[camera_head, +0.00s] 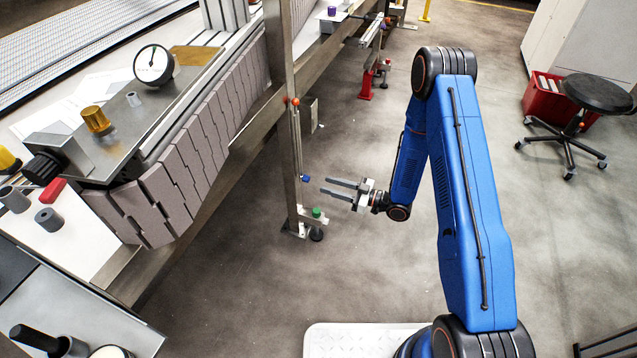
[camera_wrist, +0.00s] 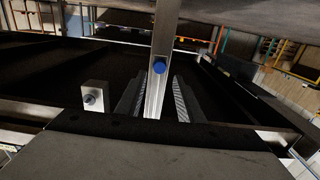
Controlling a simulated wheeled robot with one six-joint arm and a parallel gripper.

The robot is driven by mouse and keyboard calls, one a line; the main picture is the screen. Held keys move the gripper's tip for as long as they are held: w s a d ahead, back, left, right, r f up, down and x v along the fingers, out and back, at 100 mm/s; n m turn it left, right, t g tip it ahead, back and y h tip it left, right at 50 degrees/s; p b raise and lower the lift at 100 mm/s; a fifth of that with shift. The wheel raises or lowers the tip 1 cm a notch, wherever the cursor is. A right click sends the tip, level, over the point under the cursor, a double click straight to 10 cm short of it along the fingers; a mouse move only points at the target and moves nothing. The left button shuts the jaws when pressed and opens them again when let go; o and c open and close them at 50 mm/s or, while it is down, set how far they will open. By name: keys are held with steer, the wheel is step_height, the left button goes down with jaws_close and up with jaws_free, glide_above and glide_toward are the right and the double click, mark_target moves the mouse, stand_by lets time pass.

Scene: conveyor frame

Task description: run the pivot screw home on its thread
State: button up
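My gripper (camera_head: 324,185) is open and empty, its two dark fingers pointing left at a steel post (camera_head: 289,150) of the conveyor frame. A thin bar (camera_head: 298,145) hangs along the post, with an orange knob (camera_head: 295,101) at its top and a blue knob (camera_head: 306,179) near its lower end. A green knob (camera_head: 316,212) sits on a bracket near the post's foot. In the wrist view, the blue knob (camera_wrist: 159,67) appears on a steel strip between the finger lines, apart from the fingers. I cannot tell which knob is the pivot screw.
The slatted conveyor (camera_head: 190,150) lies left of the post. A plate (camera_head: 130,120) beside it holds a dial gauge (camera_head: 154,64) and a brass knob (camera_head: 96,119). A grey box (camera_head: 309,114) is behind the post. The floor right of the post is open, with a stool (camera_head: 596,93) farther off.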

steer(key=x, duration=0.7)
jaws_close()
steer(key=m, duration=3.3)
jaws_free()
